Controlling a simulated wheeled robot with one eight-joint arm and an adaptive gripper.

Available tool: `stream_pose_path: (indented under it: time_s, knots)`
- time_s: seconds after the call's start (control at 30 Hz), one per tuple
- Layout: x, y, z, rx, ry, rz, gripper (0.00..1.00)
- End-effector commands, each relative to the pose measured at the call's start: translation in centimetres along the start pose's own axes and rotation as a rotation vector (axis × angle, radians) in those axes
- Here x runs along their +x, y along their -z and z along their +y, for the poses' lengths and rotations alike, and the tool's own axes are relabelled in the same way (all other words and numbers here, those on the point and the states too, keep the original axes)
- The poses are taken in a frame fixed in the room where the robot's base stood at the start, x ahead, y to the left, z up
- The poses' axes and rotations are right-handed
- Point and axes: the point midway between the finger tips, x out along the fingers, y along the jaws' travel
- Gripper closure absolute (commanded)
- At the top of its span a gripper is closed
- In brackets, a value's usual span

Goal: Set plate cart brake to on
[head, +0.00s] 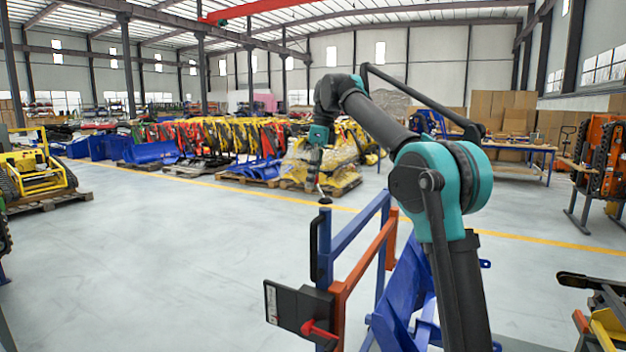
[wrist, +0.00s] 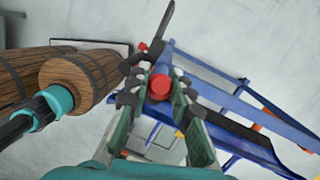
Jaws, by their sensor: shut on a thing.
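The plate cart (head: 344,240) is a blue tubular frame with an orange rail; its blue frame also shows in the wrist view (wrist: 230,102). In the wrist view a round red knob (wrist: 160,86) sits between the fingers of my gripper (wrist: 160,92), and the fingers are closed on it. In the head view my gripper (head: 319,180) points down at the top of the cart's left post, just above a small black fitting (head: 325,201). The red knob is not clear there. I cannot read the brake's setting.
A dark box (head: 297,309) with a red lever (head: 320,330) is on the cart's near end. Wood-textured cylinders (wrist: 82,84) lie left of my gripper in the wrist view. A yellow machine (head: 35,172) stands far left. Open grey floor lies left of the cart.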

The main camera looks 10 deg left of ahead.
Motion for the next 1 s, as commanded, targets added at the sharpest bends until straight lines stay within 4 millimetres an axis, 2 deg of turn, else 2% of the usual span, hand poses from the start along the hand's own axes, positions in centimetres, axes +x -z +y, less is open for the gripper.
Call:
stream_pose_path:
  time_s: [0.03, 0.2, 0.57, 1.0]
  knots:
    - [0.1, -0.1, 0.0, -0.001, 0.0, -0.001, 0.76]
    - [0.0, -0.1, 0.0, -0.001, 0.0, -0.001, 0.57]
    - [-0.3, 0.0, 0.0, -0.001, 0.0, -0.001, 0.57]
    - [-5.5, -0.1, -0.1, 0.0, 0.0, -0.001, 0.57]
